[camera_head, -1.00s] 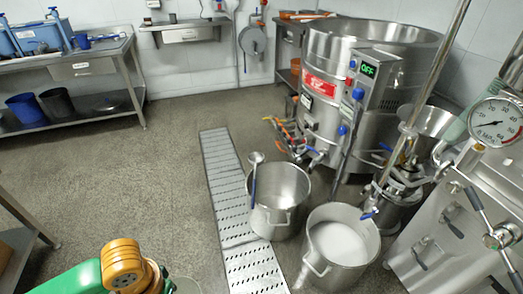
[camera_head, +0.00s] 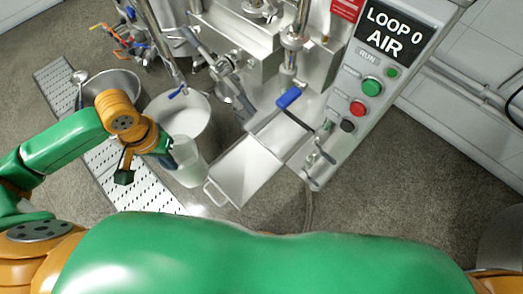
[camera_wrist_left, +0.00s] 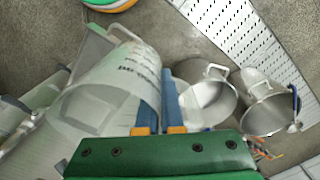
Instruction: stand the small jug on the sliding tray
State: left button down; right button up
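The small jug (camera_head: 187,163) is translucent and pale, with printed marks that show in the left wrist view (camera_wrist_left: 115,85). My left gripper (camera_head: 160,146) is shut on the jug's wall near its rim, one blue finger on each side (camera_wrist_left: 158,110). My right gripper is not in view.
A steel pot with white contents (camera_head: 180,112) stands just behind the jug. Another steel pot (camera_head: 112,84) with a ladle stands further left by the floor drain (camera_head: 128,178). A blue-gripped lever (camera_head: 288,97) and the control panel (camera_head: 372,75) are above and right of the tray.

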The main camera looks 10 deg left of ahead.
pick_arm(q)
jog(key=w+d+f+b, duration=0.2)
jog(key=d+f, duration=0.2)
jog(key=w+d+f+b, duration=0.1)
jog(key=w+d+f, duration=0.2)
jog(key=f, duration=0.2)
jog(key=w+d+f+b, duration=0.2)
jog(key=d+f, duration=0.2)
jog(key=shift+w+d+f+b, duration=0.2)
jog(key=shift+w+d+b, duration=0.05)
jog(key=shift+d+b, duration=0.05)
jog(key=shift+r, duration=0.1)
jog(key=c, duration=1.1)
grip_release()
jog(key=shift+o, duration=0.2)
notch_tip(320, 180, up, 12)
jog(key=p, duration=0.4)
